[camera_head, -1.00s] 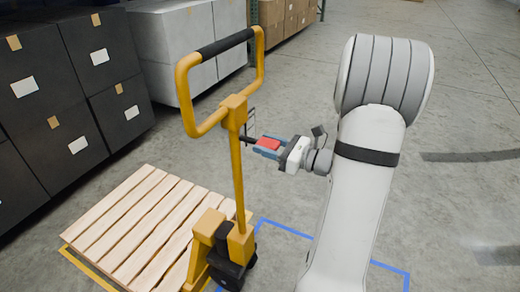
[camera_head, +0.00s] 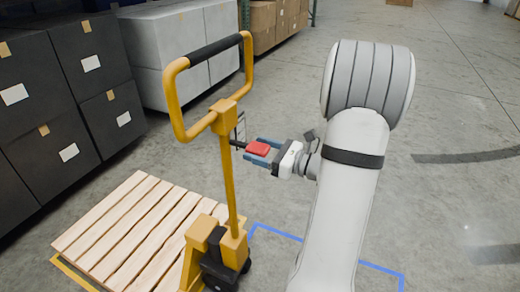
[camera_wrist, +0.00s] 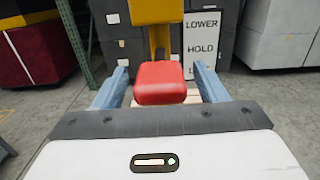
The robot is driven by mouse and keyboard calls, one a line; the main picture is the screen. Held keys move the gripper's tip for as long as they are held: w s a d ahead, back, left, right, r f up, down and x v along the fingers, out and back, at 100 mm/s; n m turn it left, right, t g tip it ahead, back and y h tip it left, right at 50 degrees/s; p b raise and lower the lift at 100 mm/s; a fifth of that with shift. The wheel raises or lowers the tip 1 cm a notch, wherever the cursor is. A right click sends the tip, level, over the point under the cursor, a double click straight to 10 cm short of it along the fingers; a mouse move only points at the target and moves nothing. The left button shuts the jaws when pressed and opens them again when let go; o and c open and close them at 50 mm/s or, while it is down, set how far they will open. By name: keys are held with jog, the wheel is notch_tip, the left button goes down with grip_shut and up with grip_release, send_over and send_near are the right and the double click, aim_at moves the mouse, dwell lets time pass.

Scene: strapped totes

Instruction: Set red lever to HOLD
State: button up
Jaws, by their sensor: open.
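The red lever's block-shaped knob (camera_head: 258,148) sits on a dark rod from the post of a yellow pallet jack (camera_head: 229,180). My gripper (camera_head: 262,151) has its two blue fingers apart, one on each side of the knob. In the wrist view the knob (camera_wrist: 160,84) lies between the fingers, with a visible gap on both sides. Behind it, a white label plate (camera_wrist: 204,40) reads LOWER and HOLD, with a third word mostly hidden by a finger. I cannot tell which mark the lever lines up with.
The jack's looped handle (camera_head: 216,52) rises above the lever. A wooden pallet (camera_head: 125,232) lies on the floor at the left. Black boxes (camera_head: 60,110) and grey boxes (camera_head: 175,55) stand behind. The floor at the right is clear.

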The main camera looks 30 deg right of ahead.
jog(key=v, duration=0.7)
jog(key=shift+s+d, duration=0.15)
jog(key=shift+f, duration=0.1)
